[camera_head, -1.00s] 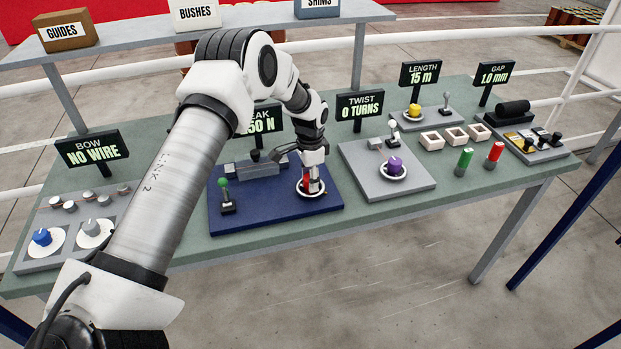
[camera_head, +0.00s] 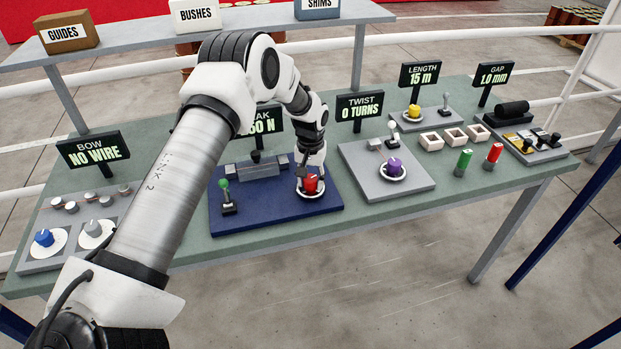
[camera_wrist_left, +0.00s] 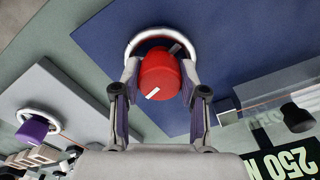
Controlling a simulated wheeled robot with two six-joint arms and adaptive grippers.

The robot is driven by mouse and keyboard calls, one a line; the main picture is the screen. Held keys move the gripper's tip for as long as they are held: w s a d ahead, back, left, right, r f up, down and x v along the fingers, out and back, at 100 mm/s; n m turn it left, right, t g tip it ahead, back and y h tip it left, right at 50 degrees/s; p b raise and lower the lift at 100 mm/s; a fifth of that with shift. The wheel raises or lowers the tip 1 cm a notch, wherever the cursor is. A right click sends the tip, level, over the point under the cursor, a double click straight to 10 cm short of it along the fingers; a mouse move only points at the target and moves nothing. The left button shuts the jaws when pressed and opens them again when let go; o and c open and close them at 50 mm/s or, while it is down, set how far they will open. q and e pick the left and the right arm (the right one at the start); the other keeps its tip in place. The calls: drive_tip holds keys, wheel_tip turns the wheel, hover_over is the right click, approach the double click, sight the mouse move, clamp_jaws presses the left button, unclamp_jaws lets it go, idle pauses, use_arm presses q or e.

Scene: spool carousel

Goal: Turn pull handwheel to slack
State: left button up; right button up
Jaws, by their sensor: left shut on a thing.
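The pull handwheel is a red knob (camera_head: 311,185) with a white pointer mark, set in a white ring (camera_head: 311,193) on the blue panel (camera_head: 270,214). In the left wrist view the red knob (camera_wrist_left: 160,75) sits between the two fingers. My left gripper (camera_head: 310,181) comes down from above and is shut on the knob. In the left wrist view my left gripper (camera_wrist_left: 158,85) has one finger at each side of it. The sign (camera_wrist_left: 285,160) reads 250 N and is partly cut off there; my arm covers part of it in the head view. My right gripper is not in view.
A green-topped lever (camera_head: 226,195) stands left on the same panel, and a grey clamp block (camera_head: 257,166) lies behind. A purple knob (camera_head: 394,165) on a grey panel is to the right. Blue (camera_head: 43,237) and grey knobs are at the far left. The table's front strip is clear.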

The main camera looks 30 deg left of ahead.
sight(311, 178)
use_arm(q)
drive_tip(key=n, duration=0.3)
drive_tip(key=shift+n+p, duration=0.3)
drive_tip(key=n, duration=0.3)
drive_tip(key=shift+n+p, duration=0.3)
drive_tip(key=n+p, duration=0.1)
drive_tip(key=n, duration=0.5)
drive_tip(key=shift+n, duration=0.3)
drive_tip(key=o, duration=1.1)
drive_tip(key=shift+d, duration=0.1)
drive_tip(key=shift+o, duration=0.2)
drive_tip(key=shift+w+r, duration=0.1)
wheel_tip(311, 178, up, 12)
